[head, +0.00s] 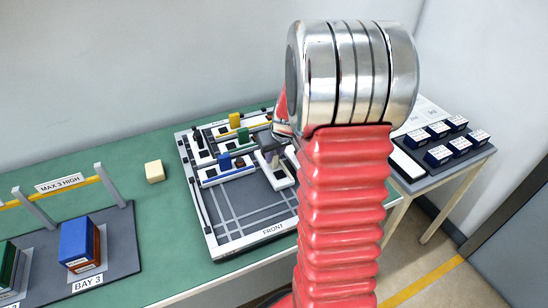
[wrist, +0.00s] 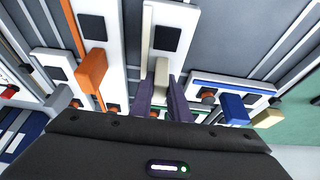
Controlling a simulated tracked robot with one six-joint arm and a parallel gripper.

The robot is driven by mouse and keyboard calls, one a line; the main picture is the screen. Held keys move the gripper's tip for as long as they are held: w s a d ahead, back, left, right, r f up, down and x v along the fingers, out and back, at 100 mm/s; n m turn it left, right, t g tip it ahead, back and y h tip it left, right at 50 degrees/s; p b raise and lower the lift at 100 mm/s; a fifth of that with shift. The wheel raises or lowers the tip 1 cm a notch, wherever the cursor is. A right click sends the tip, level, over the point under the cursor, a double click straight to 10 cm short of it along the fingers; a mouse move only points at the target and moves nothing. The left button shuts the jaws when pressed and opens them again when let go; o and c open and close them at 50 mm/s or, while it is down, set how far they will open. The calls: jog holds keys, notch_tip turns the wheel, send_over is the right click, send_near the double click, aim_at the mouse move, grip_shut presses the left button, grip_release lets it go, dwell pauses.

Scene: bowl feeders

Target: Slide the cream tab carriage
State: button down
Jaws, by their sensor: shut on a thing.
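The cream tab (wrist: 161,68) stands on a white carriage (wrist: 162,18) with a dark square, at the middle of the wrist view. My gripper (wrist: 163,92) is shut on the cream tab, with one dark finger on each side of it. In the head view my gripper is over the right part of the sliding board (head: 232,248), partly hidden by my red arm. A white carriage (head: 284,178) shows just below it there. The tab itself is hidden in the head view.
An orange tab (wrist: 92,70) is left of the held tab in the wrist view and a blue tab (wrist: 234,108) is right. The head view shows yellow (head: 235,120) and green (head: 242,135) tabs behind. A loose cream block (head: 154,172) lies left of the board. The board's front is clear.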

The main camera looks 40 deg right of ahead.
jog(key=c, duration=1.7)
grip_release()
jog(key=v, duration=1.3)
jog(key=shift+s+r, duration=0.15)
jog(key=shift+r, duration=0.15)
